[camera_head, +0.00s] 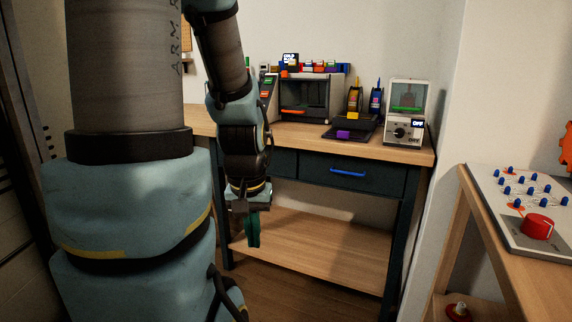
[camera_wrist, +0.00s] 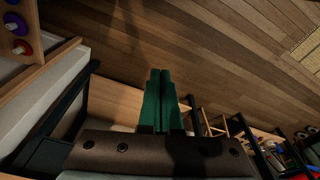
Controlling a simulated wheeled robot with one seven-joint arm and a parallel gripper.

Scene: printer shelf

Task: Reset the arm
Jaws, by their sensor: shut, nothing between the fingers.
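My gripper (camera_head: 253,232) hangs down in front of the wooden workbench in the head view, with its green fingers pointing at the floor. In the wrist view the two green fingers of my gripper (camera_wrist: 160,74) lie side by side, shut and empty. My arm comes in from the upper left and bends down at the wrist. The gripper is in front of the bench's lower shelf (camera_head: 320,246) and touches nothing that I can see.
On the workbench top (camera_head: 400,150) stand a printer (camera_head: 310,97), a dark pad and a dryer box (camera_head: 407,112). A drawer (camera_head: 347,175) with a blue handle is shut. At the right, a side table holds a panel (camera_head: 500,205) with blue pegs and a red knob.

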